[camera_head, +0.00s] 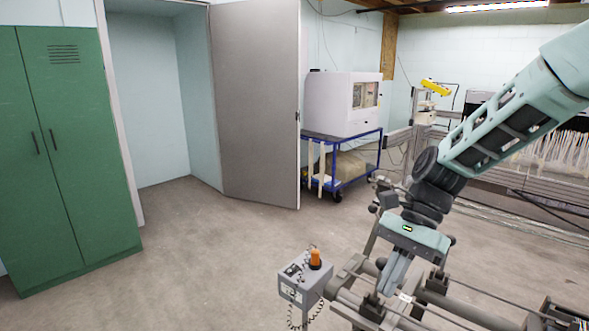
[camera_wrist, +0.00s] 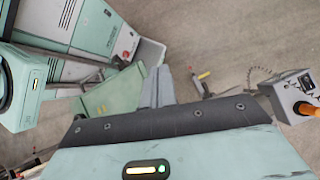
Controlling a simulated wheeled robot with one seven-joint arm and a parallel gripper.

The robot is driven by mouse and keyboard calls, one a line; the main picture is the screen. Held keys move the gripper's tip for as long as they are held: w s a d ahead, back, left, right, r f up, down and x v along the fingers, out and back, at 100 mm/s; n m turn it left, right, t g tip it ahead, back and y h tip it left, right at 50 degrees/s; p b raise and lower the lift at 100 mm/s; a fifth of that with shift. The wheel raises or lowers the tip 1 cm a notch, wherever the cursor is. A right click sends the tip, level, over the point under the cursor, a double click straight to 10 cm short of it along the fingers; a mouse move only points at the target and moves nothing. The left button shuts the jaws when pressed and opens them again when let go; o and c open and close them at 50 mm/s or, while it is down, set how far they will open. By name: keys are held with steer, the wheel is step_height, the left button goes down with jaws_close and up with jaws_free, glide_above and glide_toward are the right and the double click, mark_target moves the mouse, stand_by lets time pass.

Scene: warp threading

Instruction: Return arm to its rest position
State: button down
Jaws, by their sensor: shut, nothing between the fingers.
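My arm (camera_head: 510,120) reaches in from the upper right of the head view, pale teal with dark joints, and slopes down to the left. My gripper (camera_head: 386,289) hangs at its end with grey fingers pointing down, over or just in front of grey metal rails. I cannot tell whether the fingers touch the rails. In the wrist view my gripper (camera_wrist: 163,72) shows its two grey fingers close together beyond the dark wrist edge. The fingers are shut with nothing between them.
A grey control box with an orange knob (camera_head: 315,258) stands left of my gripper; it also shows in the wrist view (camera_wrist: 298,97). Metal rails (camera_head: 465,316) lie below. A green locker (camera_head: 60,150), open door (camera_head: 255,100) and blue cart (camera_head: 345,150) stand behind. Floor at left is clear.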

steer(key=s+a+r+n+t+h, duration=0.1)
steer(key=s+n+t+h, duration=0.3)
steer(key=s+n, duration=1.5)
steer(key=shift+s+a+t+h, duration=0.2)
steer(key=shift+a+t+h, duration=0.25)
steer(key=shift+a, duration=0.2)
